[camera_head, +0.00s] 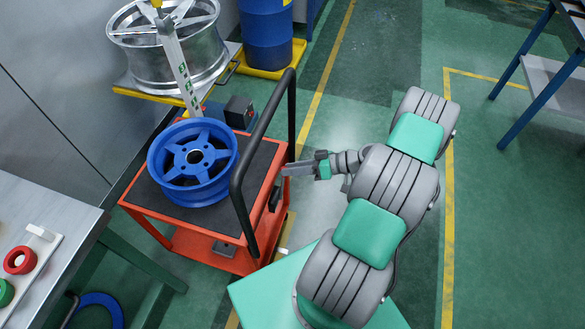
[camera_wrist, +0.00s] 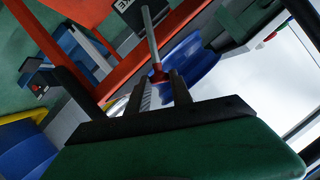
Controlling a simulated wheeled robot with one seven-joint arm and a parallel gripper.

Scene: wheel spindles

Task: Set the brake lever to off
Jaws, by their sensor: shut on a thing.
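The brake lever (camera_wrist: 150,40) shows in the wrist view as a thin grey rod with a red end (camera_wrist: 158,75). It runs up from between my fingers towards a dark label plate (camera_wrist: 128,10) on the red cart, with only the letters "KE" readable. My gripper (camera_wrist: 158,90) is shut on the lever near its red end. In the head view my gripper (camera_head: 286,171) reaches the right side of the red cart (camera_head: 180,236), beside its black handle (camera_head: 240,190). The lever cannot be made out there, and its setting cannot be told.
A blue wheel rim (camera_head: 192,160) lies on the cart's dark top. A silver rim (camera_head: 170,50) sits on a stand behind, near a blue drum (camera_head: 266,35). A grey table (camera_head: 45,215) stands at the left.

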